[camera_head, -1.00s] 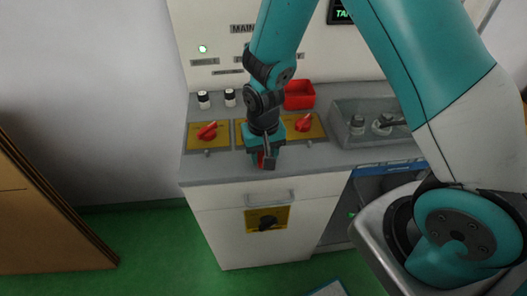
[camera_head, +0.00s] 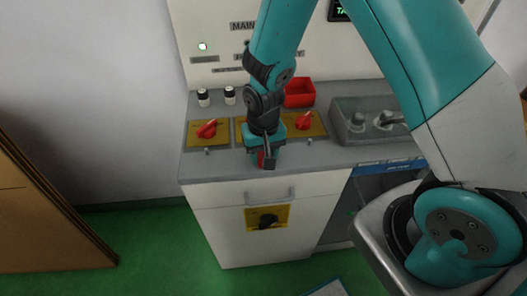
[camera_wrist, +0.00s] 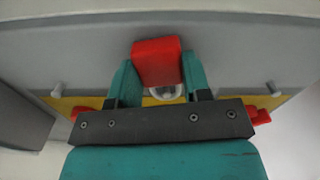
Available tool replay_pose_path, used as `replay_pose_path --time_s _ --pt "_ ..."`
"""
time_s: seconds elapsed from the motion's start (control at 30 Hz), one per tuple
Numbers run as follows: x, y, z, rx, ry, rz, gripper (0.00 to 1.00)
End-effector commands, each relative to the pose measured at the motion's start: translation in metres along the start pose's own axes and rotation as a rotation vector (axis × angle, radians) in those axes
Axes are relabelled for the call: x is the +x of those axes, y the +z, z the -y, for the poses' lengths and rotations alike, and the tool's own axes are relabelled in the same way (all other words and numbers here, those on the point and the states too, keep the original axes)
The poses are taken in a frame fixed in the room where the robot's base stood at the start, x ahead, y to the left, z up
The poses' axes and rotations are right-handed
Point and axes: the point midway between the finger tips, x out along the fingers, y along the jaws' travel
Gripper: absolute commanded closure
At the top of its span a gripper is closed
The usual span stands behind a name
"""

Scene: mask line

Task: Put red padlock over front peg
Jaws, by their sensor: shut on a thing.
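The red padlock (camera_wrist: 157,62) is between the two teal fingers of my gripper (camera_wrist: 155,80) in the wrist view, with part of its silvery shackle showing below the red body. In the head view my gripper (camera_head: 267,157) points down at the front edge of the counter, and only a sliver of the padlock (camera_head: 261,158) shows beside the dark fingers. Small pegs stand in front of the yellow plates: a left one (camera_head: 208,151) and a right one (camera_head: 309,142). Any peg at the middle plate is hidden by my gripper. I cannot tell whether the shackle is around a peg.
Red rotary switches (camera_head: 206,128) sit on yellow plates on the grey counter (camera_head: 225,170). A red bin (camera_head: 299,93) stands behind my gripper. A grey tray (camera_head: 345,133) with metal parts is at the right. A drawer handle (camera_head: 270,196) juts out below the counter edge.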

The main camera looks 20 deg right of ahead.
Motion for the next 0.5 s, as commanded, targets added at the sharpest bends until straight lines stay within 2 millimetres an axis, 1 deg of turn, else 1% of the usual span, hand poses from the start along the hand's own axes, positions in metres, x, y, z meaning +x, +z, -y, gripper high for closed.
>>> replay_pose_path --time_s 0.03,0.13,0.17,0.4,0.5 --pt "-0.0001 -0.0001 0.0000 0.000 0.000 0.000 0.54" --pt "-0.0001 0.0000 0.0000 0.000 0.000 0.000 0.31" --pt "-0.0001 0.0000 0.0000 0.000 0.000 0.000 0.26" --pt "-0.0002 0.0001 -0.0001 0.000 0.000 0.000 0.26" --pt "-0.0041 -0.0003 0.0001 0.000 0.000 -0.001 0.26"
